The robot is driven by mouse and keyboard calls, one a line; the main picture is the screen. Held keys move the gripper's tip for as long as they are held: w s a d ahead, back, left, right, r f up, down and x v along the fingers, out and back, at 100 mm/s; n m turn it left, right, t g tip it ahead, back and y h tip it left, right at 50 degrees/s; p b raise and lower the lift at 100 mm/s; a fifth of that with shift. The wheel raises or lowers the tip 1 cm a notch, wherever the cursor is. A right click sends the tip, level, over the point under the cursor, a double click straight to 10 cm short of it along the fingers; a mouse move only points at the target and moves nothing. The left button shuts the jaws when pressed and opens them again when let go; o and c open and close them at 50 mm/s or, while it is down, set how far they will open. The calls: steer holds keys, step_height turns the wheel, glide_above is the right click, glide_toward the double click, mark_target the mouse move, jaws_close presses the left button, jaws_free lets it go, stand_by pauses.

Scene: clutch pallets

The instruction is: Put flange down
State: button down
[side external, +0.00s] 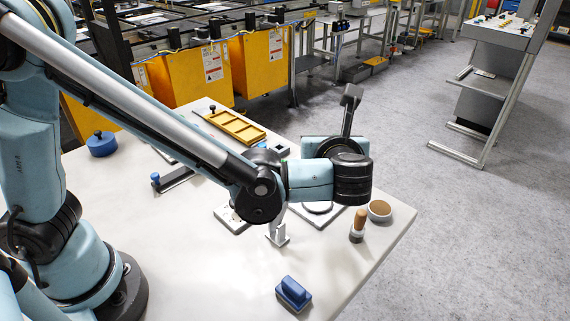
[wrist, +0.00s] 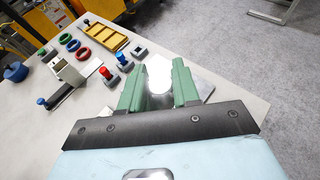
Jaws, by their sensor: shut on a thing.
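In the wrist view my gripper (wrist: 159,88) has its two green fingers on either side of a bright, shiny silver piece, which I take to be the flange (wrist: 160,73). The fingers are shut on it. Glare hides its exact outline and its height above the table. A flat grey plate (wrist: 200,84) shows behind and to the right of the fingers. In the side view my wrist hides the fingers and the held piece. A pale plate with a round disc (side external: 318,208) shows partly below my wrist there.
A yellow tray (wrist: 104,35), a red ring (wrist: 83,53) and blue and red knobbed pieces lie left of the fingers. A wooden-handled tool (side external: 358,224), a round cup (side external: 379,209) and a blue block (side external: 293,293) stand near the table's right edge. The front-left tabletop is clear.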

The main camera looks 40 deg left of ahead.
steer(key=shift+d+f, duration=0.1)
steer(key=shift+f, duration=0.05)
step_height(320, 180, down, 14)
steer(key=shift+r, duration=0.2)
steer(key=w+a, duration=0.3)
steer(key=shift+s+d+f, duration=0.1)
steer(key=shift+f, duration=0.3)
steer(key=shift+f, duration=0.15)
stand_by(0.4)
steer(key=c, duration=0.8)
jaws_free()
steer(key=v, duration=1.2)
steer(key=shift+d+f, duration=0.25)
steer(key=shift+d, duration=0.1)
